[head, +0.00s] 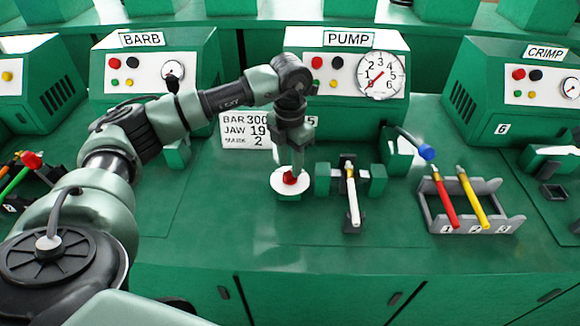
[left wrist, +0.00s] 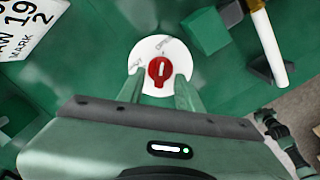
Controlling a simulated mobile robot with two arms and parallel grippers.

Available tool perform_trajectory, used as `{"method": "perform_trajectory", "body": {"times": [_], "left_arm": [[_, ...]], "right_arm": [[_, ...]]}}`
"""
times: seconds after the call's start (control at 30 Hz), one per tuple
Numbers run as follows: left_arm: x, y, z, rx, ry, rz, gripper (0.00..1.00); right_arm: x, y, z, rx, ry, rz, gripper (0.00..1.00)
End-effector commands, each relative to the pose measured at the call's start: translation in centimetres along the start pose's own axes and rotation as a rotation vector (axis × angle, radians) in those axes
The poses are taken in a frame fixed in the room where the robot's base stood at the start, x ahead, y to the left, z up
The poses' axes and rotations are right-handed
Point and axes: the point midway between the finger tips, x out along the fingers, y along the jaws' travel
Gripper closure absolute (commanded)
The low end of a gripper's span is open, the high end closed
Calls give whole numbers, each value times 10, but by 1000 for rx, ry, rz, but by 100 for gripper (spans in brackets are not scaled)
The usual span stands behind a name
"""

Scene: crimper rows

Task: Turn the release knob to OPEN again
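The release knob (head: 290,178) is red and sits on a round white dial (head: 278,188) on the green bench, in front of the PUMP machine. In the left wrist view the knob (left wrist: 160,70) carries a white bar that lies nearly upright in the picture. The dial (left wrist: 146,52) has small lettering that I cannot read for certain. My left gripper (head: 291,166) is directly over the dial, pointing down. In the left wrist view its fingers (left wrist: 160,90) are apart, one on each side of the knob, with visible gaps.
The PUMP gauge (head: 380,75) stands behind. A card (head: 245,131) reads BAR 300, JAW 19, MARK 2. Right of the dial, a white-and-yellow rod (head: 353,200) lies between green jaws. Farther right are a blue-balled lever (head: 427,152) and a grey rack (head: 487,226) with red and yellow rods.

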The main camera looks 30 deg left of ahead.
Motion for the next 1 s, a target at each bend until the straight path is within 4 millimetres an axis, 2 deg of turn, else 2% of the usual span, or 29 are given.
{"method": "perform_trajectory", "body": {"times": [0.2, 0.37, 1.0], "left_arm": [[-39, 0, 1, 0, -6, 0, 65], [-55, 0, 0, 0, -3, 0, 65], [-58, 0, 0, 0, -2, 0, 65]], "right_arm": [[6, 0, 1, 0, 0, 0, 100], [8, 0, 1, 0, 0, 0, 100], [7, 0, 1, 0, 0, 1, 100]]}}
